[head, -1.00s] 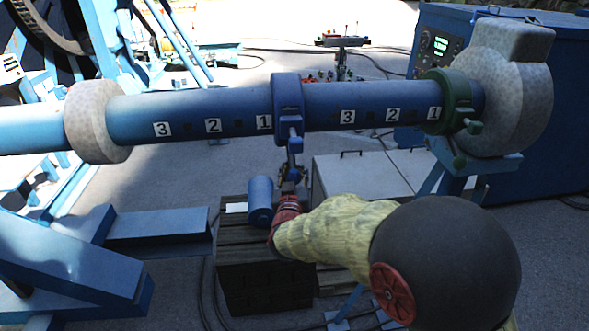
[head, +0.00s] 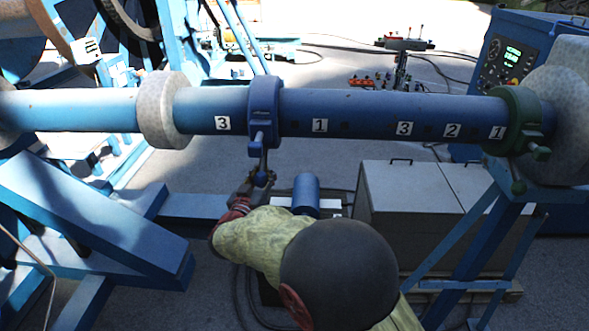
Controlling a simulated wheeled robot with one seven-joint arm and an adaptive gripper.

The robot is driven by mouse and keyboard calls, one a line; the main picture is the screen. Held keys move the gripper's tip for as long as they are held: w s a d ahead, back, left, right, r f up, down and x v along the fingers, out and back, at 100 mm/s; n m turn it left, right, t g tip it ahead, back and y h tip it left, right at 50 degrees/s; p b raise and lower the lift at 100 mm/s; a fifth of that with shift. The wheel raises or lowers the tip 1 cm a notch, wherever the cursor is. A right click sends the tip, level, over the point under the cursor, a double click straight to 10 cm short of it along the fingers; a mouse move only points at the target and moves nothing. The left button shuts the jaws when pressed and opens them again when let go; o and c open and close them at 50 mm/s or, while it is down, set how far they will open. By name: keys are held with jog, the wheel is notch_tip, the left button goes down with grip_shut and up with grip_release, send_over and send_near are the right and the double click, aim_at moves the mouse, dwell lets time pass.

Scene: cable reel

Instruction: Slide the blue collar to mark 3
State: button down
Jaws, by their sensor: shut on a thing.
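The blue collar (head: 264,106) sits around the long blue pipe (head: 380,107). In its left-hand row of marks, mark 3 (head: 223,123) shows just left of the collar and mark 1 (head: 320,125) shows to its right. The place between them, where mark 2 would be, is behind the collar. A blue handle (head: 259,158) hangs from the collar's lower front. My gripper (head: 261,179) is shut on the lower end of this handle, below the pipe. Its fingers are small and dark here, partly hidden by my arm.
A pale speckled ring (head: 163,110) is on the pipe left of mark 3. A green collar (head: 518,118) with its own handle is at the right, by a second row of marks. A blue cylinder (head: 306,190) and grey cabinets (head: 410,215) stand below the pipe.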

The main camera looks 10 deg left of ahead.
jog(key=a, duration=0.5)
jog(key=shift+s+a+p, duration=0.1)
jog(key=shift+s+p, duration=0.15)
jog(key=shift+p, duration=0.15)
jog(key=shift+r, duration=0.1)
jog(key=c, duration=1.4)
grip_release()
jog(key=shift+s, duration=0.1)
jog(key=s, duration=0.4)
jog(key=s+a, duration=0.1)
jog(key=s, duration=0.6)
jog(key=shift+s+a, duration=0.25)
jog(key=shift+s, duration=0.1)
